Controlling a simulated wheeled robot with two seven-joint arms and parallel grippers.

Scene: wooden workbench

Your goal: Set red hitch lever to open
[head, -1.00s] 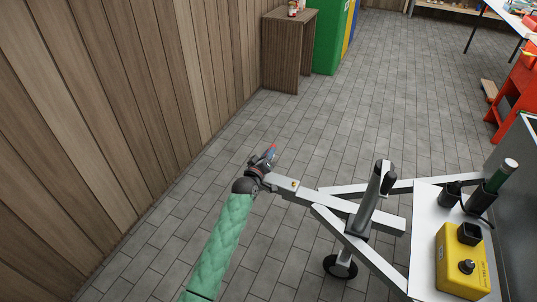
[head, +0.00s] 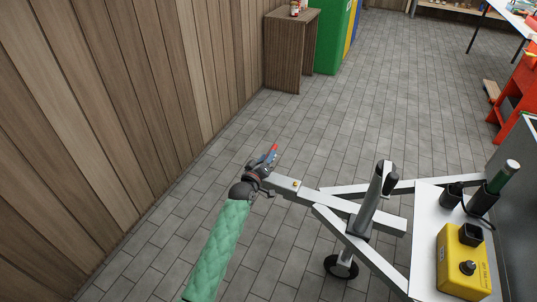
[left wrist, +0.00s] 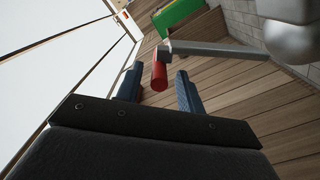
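The red hitch lever (head: 275,147) sits at the front end of the trailer's light grey tow bar (head: 315,199), over the dark hitch coupling. In the left wrist view its red grip (left wrist: 159,76), on a grey metal arm, is between my two blue fingers. My left gripper (head: 271,157) is at the coupling, with my green-sleeved arm coming from below. The fingers (left wrist: 159,84) are apart, with gaps on both sides of the red grip. The gripper partly hides the coupling in the head view. My right gripper is not in view.
The trailer has an upright grey jack post (head: 376,200), a small wheel (head: 341,267) and a yellow box (head: 463,262) on its white deck. A wooden wall (head: 120,110) runs along the left. The tiled floor ahead is clear up to a wooden stand (head: 284,60).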

